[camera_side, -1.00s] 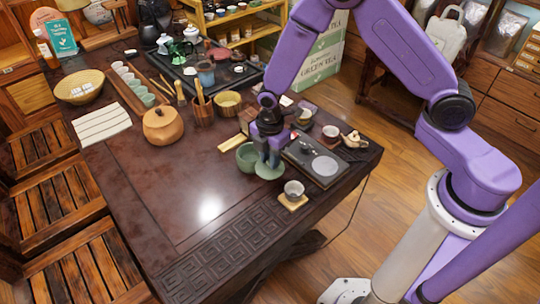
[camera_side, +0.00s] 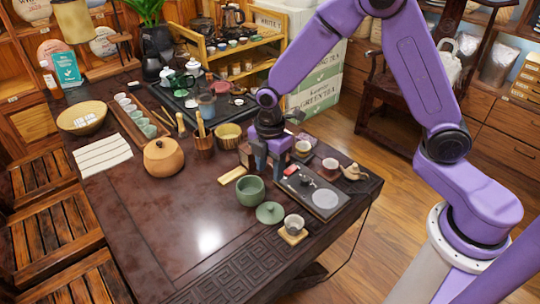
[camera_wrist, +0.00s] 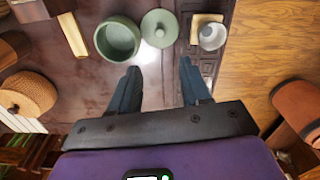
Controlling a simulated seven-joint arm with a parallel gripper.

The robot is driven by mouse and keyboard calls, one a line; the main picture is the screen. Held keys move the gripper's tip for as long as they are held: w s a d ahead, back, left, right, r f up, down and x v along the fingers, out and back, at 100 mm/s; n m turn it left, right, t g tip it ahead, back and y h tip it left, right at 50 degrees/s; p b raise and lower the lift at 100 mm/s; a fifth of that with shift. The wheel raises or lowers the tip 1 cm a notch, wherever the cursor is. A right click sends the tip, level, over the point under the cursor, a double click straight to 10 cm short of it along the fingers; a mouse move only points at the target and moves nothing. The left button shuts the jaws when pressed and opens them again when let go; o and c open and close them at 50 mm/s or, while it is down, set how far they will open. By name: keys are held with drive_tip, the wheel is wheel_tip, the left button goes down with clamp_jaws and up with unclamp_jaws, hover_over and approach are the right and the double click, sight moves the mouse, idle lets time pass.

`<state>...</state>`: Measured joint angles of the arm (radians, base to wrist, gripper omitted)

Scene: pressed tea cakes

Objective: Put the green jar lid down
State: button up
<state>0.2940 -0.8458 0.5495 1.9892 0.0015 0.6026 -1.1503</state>
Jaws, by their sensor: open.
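The green jar lid (camera_side: 270,212) lies on the dark table, knob up, just right of and in front of the open green jar (camera_side: 250,189). In the wrist view the lid (camera_wrist: 159,28) lies flat beside the jar (camera_wrist: 118,38), a small gap between them. My gripper (camera_side: 269,168) is open and empty, above the table behind the jar and lid. In the wrist view its fingers (camera_wrist: 160,75) are spread, with bare table between them and the lid beyond their tips.
A small cup on a wooden coaster (camera_side: 292,236) stands right of the lid. A dark tray (camera_side: 312,192) lies right of the jar, and a yellowish block (camera_side: 231,175) lies left. The table's front left is clear.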

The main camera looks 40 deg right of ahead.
drive_tip(key=s+d+r+m, duration=0.2)
drive_tip(key=s+r+m, duration=0.1)
drive_tip(key=s+r, duration=0.85)
drive_tip(key=s+d+m, duration=0.2)
drive_tip(key=s+d, duration=0.1)
drive_tip(key=s, duration=0.4)
drive_tip(key=s+d+m, duration=0.1)
drive_tip(key=s+d, duration=0.3)
drive_tip(key=s, duration=0.3)
drive_tip(key=shift+s+r+m, duration=0.35)
drive_tip(key=shift+m, duration=0.05)
drive_tip(key=shift+c, duration=0.3)
idle(0.7)
